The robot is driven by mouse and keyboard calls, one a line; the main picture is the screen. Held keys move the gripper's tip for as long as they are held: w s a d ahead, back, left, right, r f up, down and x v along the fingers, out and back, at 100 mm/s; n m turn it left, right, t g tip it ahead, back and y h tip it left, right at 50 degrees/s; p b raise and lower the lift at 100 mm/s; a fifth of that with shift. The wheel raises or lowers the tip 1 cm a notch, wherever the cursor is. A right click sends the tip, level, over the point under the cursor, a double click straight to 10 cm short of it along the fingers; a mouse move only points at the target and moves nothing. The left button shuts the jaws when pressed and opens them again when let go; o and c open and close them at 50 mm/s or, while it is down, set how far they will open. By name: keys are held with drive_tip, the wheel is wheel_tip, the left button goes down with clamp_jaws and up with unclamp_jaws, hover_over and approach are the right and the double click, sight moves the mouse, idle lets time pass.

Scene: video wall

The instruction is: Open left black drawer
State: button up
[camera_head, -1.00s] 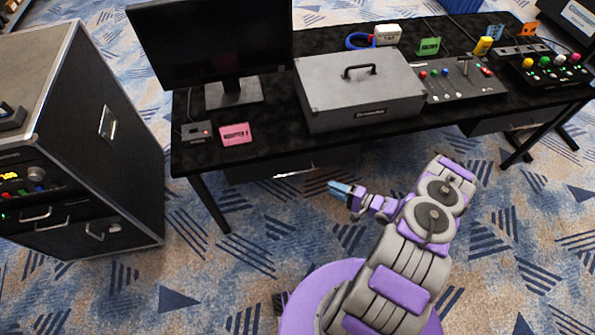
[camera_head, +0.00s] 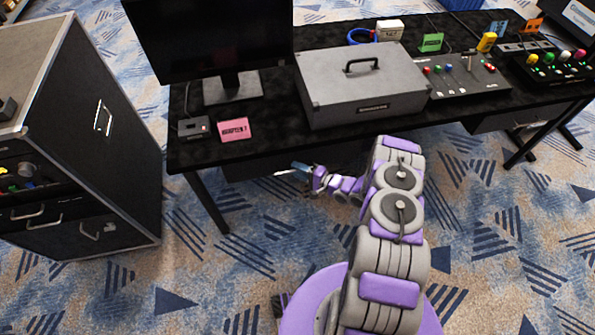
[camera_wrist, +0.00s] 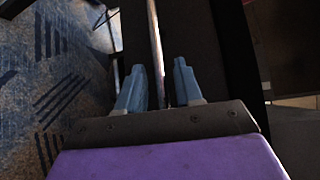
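The left black drawer (camera_head: 243,168) hangs under the left part of the black table, below the monitor and the grey case. It looks closed, though shadow makes this hard to judge. My gripper (camera_head: 284,172) is at the drawer's front, with its blue fingers pointing left in the head view. In the wrist view my gripper (camera_wrist: 161,85) is open, with its two blue fingers apart. A thin metal handle bar (camera_wrist: 155,40) runs lengthwise between the fingers, beside the dark drawer front (camera_wrist: 195,35). I cannot tell whether either finger touches the bar.
The black table (camera_head: 190,152) has a leg (camera_head: 207,203) left of my gripper. A black wheeled-case-like cabinet (camera_head: 95,150) stands farther left. The grey case (camera_head: 355,95) and monitor (camera_head: 205,40) stand on the table.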

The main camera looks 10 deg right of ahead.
drive_tip(key=shift+w+a, duration=0.2)
drive_tip(key=shift+c, duration=0.5)
clamp_jaws()
